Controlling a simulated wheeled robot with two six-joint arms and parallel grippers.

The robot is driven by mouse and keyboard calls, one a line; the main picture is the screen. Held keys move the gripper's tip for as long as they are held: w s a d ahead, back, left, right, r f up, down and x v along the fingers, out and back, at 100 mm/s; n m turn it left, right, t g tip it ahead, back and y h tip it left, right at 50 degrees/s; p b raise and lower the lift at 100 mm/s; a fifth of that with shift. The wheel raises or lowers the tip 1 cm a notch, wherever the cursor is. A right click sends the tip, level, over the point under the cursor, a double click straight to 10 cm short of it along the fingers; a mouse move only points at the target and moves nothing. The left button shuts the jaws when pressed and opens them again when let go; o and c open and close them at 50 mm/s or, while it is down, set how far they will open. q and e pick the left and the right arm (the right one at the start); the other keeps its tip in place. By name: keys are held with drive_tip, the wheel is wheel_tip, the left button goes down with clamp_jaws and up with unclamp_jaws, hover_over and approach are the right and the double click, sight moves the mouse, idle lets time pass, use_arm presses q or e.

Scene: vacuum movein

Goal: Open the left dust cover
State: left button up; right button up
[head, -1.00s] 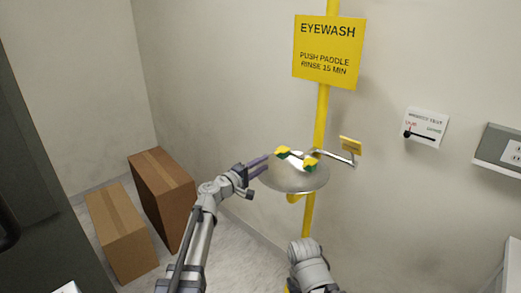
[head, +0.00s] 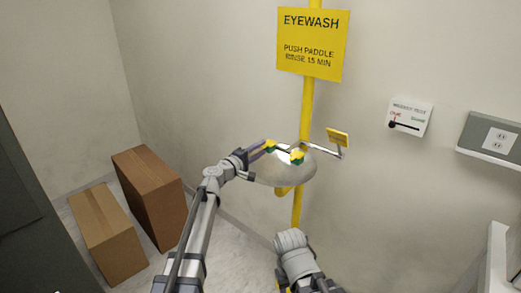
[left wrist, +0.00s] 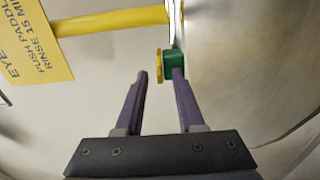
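The eyewash's left dust cover (head: 269,144) is a small yellow cap on a green nozzle head above the steel bowl (head: 285,172). In the left wrist view the yellow cover (left wrist: 159,66) and its green head (left wrist: 174,65) appear at the fingertips. My left gripper (head: 261,150) has reached the bowl's left side. It is open, its fingers (left wrist: 160,73) apart, with the cover seen between the tips and the green head by the right finger. I cannot tell whether they touch. The right dust cover (head: 297,155) is beside it. My right gripper is not visible; only arm links show.
A yellow pole (head: 307,105) carries the eyewash sign (head: 312,43). A paddle (head: 338,137) sticks out right of the bowl. A lever panel (head: 410,116) and an outlet box (head: 491,135) are on the wall. Two cardboard boxes (head: 152,195) stand on the floor at left.

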use_arm(q)
drive_tip(key=shift+w+d, duration=0.2)
drive_tip(key=shift+c, duration=0.4)
clamp_jaws()
idle(0.9)
